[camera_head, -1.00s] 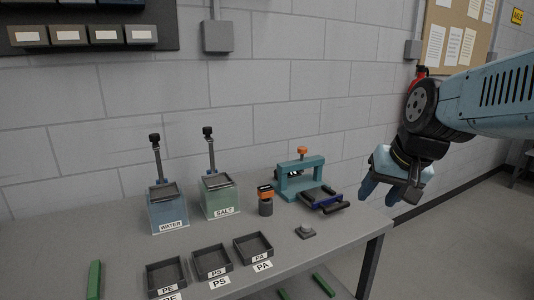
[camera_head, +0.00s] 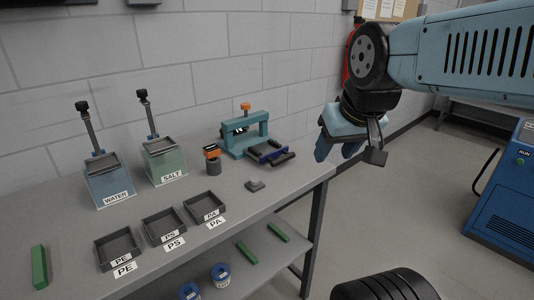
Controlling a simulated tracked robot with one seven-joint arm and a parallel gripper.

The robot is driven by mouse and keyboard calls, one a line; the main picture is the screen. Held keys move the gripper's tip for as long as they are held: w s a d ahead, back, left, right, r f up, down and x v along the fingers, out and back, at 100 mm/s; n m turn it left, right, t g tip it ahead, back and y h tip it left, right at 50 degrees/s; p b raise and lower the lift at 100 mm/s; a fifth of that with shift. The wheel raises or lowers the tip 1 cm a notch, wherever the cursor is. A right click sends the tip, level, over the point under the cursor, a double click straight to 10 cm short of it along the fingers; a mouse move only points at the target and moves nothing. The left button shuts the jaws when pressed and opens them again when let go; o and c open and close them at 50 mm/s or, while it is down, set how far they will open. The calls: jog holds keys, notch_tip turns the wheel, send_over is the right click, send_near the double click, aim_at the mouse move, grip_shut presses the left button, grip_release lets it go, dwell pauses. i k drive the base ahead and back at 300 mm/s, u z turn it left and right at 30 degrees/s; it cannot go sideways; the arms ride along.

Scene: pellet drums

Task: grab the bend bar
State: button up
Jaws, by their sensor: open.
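I cannot tell for certain which thing is the bend bar. A teal press-like frame (camera_head: 243,137) with an orange knob stands at the table's back right. In front of it lies a low blue piece with dark bars (camera_head: 270,153), near the table's right end. A small grey block (camera_head: 255,186) lies on the table in front. My gripper (camera_head: 336,152) hangs to the right of the teal frame, past the table's right end in the picture, with its fingers pointing down. It is open and holds nothing that I can see.
WATER (camera_head: 109,185) and SALT (camera_head: 165,163) containers with upright levers stand at the back. Trays labelled PE (camera_head: 119,247), PS (camera_head: 165,228) and PA (camera_head: 205,208) line the front. A green bar (camera_head: 39,266) lies at left; more lie on the lower shelf (camera_head: 215,262). A blue machine (camera_head: 505,205) stands at right.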

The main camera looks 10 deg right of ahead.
aim_at(40, 276)
jog(key=z, duration=1.45)
jog(key=i, duration=0.1)
jog(key=u, duration=3.2)
jog(key=k, duration=0.85)
jog(key=u, duration=0.2)
jog(key=i, duration=0.85)
jog(key=z, duration=0.1)
